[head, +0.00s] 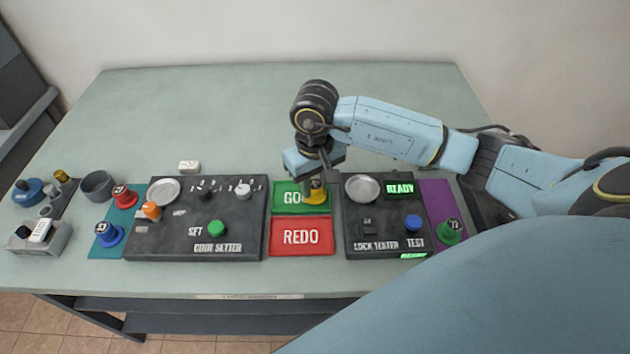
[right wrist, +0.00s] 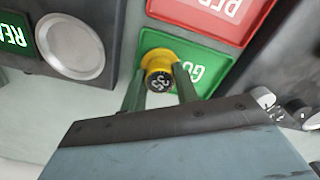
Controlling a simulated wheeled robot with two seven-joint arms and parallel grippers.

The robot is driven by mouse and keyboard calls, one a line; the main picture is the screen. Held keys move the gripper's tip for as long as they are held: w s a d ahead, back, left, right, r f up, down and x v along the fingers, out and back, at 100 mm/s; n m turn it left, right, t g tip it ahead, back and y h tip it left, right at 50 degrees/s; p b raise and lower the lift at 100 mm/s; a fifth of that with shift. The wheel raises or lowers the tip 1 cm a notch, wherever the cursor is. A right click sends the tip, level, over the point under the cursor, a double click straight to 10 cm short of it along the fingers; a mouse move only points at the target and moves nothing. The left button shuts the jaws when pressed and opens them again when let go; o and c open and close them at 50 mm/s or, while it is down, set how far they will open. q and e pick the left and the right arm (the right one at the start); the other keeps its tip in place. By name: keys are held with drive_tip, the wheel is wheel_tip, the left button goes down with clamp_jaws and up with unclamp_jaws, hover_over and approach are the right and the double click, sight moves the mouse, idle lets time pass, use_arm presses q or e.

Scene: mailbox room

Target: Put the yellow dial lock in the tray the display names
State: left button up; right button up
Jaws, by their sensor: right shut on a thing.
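The yellow dial lock (head: 316,196) is at the right end of the green GO tray (head: 287,186). My right gripper (head: 316,181) is shut on it from above. In the right wrist view the lock (right wrist: 155,52) sits between the two fingers, with a dark numbered top facing the camera. It overlaps the tray's corner; I cannot tell whether it rests on the tray floor. The red REDO tray (head: 300,236) is empty, just in front of the green one. The lock tester's display (head: 400,189) reads READY in green. My left gripper is not in view.
The code setter (head: 195,245) stands left of the trays and the lock tester (head: 385,244) right. Red (head: 124,196) and blue (head: 109,234) locks are on a teal mat; a green lock (head: 448,232) is on a purple mat. The back of the table is clear.

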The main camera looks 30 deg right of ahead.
drive_tip(key=shift+d+f+b, duration=0.15)
drive_tip(key=shift+f+b, duration=0.35)
drive_tip(key=o, duration=1.2)
drive_tip(key=shift+c, duration=0.2)
drive_tip(key=shift+o, duration=0.2)
drive_tip(key=shift+o, duration=0.9)
drive_tip(key=shift+r+p, duration=0.45)
drive_tip(key=shift+r, duration=0.45)
drive_tip(key=shift+r+p, duration=1)
drive_tip(key=shift+r, duration=1.2)
